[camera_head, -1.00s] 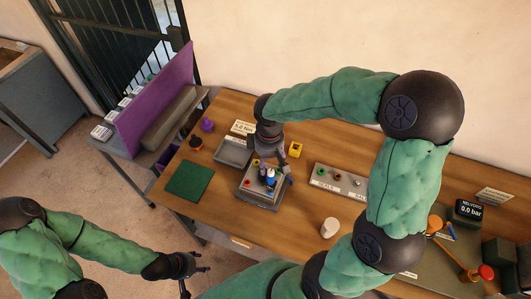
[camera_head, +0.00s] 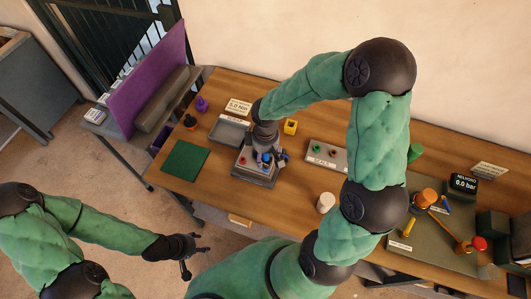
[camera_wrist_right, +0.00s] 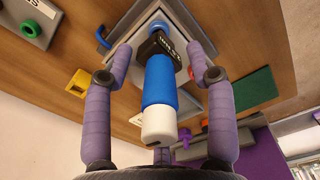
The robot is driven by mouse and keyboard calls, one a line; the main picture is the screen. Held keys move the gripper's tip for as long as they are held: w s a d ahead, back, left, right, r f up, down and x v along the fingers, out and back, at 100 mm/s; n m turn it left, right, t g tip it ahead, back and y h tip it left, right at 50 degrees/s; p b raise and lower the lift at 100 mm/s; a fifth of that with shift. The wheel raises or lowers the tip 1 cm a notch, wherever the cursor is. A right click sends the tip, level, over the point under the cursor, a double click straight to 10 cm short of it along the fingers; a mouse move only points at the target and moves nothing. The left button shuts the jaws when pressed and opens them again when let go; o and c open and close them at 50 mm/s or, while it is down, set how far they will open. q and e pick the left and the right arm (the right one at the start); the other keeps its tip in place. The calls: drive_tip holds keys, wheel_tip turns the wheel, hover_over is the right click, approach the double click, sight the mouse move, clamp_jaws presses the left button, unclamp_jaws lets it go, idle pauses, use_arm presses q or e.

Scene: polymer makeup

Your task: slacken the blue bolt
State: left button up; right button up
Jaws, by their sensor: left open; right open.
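My right gripper (camera_head: 266,152) points down over a grey square fixture (camera_head: 252,176) on the bench. In the right wrist view, its purple fingers (camera_wrist_right: 160,65) stand apart on both sides of a tool with a blue handle (camera_wrist_right: 159,80), a white end cap (camera_wrist_right: 159,126) and a black labelled head. A gap shows between the fingers and the handle. A blue round part (camera_wrist_right: 158,27), possibly the blue bolt, shows at the tool's far end; the tool partly hides it. A red bolt (camera_head: 242,160) stands on the fixture. My left gripper (camera_head: 193,252) is open and empty, off the bench's front edge.
A grey tray (camera_head: 229,131), a yellow block (camera_head: 290,127) and a grey holder (camera_head: 327,155) stand around the fixture. A green mat (camera_head: 185,161) lies at left. A white cup (camera_head: 326,202) stands at right. A mat with orange-handled tools (camera_head: 425,198) lies further right.

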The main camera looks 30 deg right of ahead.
drive_tip(key=c, duration=1.1)
drive_tip(key=shift+s+d, duration=0.1)
clamp_jaws()
drive_tip(key=shift+n+p, duration=0.4)
drive_tip(key=shift+n, duration=0.5)
drive_tip(key=shift+f+n+p, duration=0.1)
drive_tip(key=shift+n+p, duration=0.55)
drive_tip(key=shift+n, duration=0.25)
